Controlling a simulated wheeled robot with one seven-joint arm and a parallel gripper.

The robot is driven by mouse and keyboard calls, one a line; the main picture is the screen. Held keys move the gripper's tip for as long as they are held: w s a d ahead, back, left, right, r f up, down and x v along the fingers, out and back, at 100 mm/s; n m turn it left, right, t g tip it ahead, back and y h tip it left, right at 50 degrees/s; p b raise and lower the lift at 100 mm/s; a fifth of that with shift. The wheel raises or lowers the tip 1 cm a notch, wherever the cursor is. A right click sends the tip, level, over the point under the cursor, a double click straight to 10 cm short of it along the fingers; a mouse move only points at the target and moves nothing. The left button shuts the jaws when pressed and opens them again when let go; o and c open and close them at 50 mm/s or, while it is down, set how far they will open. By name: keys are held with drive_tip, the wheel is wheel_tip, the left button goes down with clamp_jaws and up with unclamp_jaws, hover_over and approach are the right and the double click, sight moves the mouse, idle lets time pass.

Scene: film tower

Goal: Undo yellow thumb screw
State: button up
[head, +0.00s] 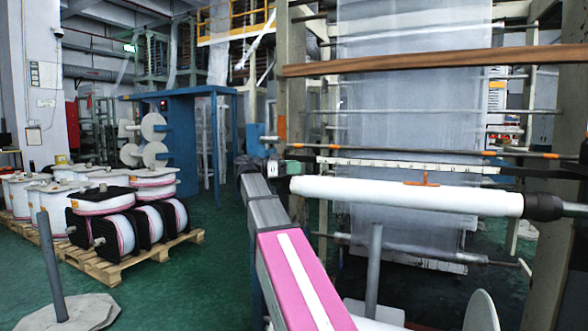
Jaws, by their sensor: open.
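I cannot make out a yellow thumb screw in the head view. A small orange T-shaped piece (423,181) shows at the top edge of a white roller (400,194); I cannot tell whether it is a screw or what it is fixed to. The roller lies across the film tower, with a dark round holder (544,207) at its right end. My gripper is not in view.
A long grey beam with a pink, white-striped cover (292,280) runs from the front towards the roller's left end. Clear film (410,90) hangs behind the roller. A wooden pallet (110,268) with spools stands left. Green floor (195,295) is open between pallet and beam.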

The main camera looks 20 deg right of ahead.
drive_tip(key=c, duration=0.9)
drive_tip(key=shift+t, duration=0.3)
drive_tip(key=n+t, duration=0.3)
drive_tip(key=t, duration=0.1)
drive_tip(key=shift+h, duration=0.4)
drive_tip(key=n+t, duration=0.1)
drive_tip(key=t, duration=0.1)
drive_tip(key=n+t+y, duration=0.1)
drive_tip(key=n+t, duration=0.3)
drive_tip(key=t, duration=0.1)
drive_tip(key=shift+w, duration=0.35)
drive_tip(key=n+t+y, duration=0.1)
drive_tip(key=t, duration=0.1)
drive_tip(key=n+t+y, duration=0.3)
drive_tip(key=t, duration=0.1)
drive_tip(key=shift+w+a+n, duration=0.2)
drive_tip(key=shift+w+n, duration=0.1)
drive_tip(key=shift+n, duration=0.1)
drive_tip(key=shift+w+a+n+t+y, duration=0.1)
drive_tip(key=shift+w+n+t+y, duration=0.05)
drive_tip(key=shift+n+t+y, duration=0.75)
drive_tip(key=shift+w+a+n+t+y, duration=0.15)
drive_tip(key=shift+n+t+y, duration=0.45)
drive_tip(key=shift+y, duration=0.6)
drive_tip(key=shift+n+y, duration=0.4)
drive_tip(key=shift+y, duration=0.1)
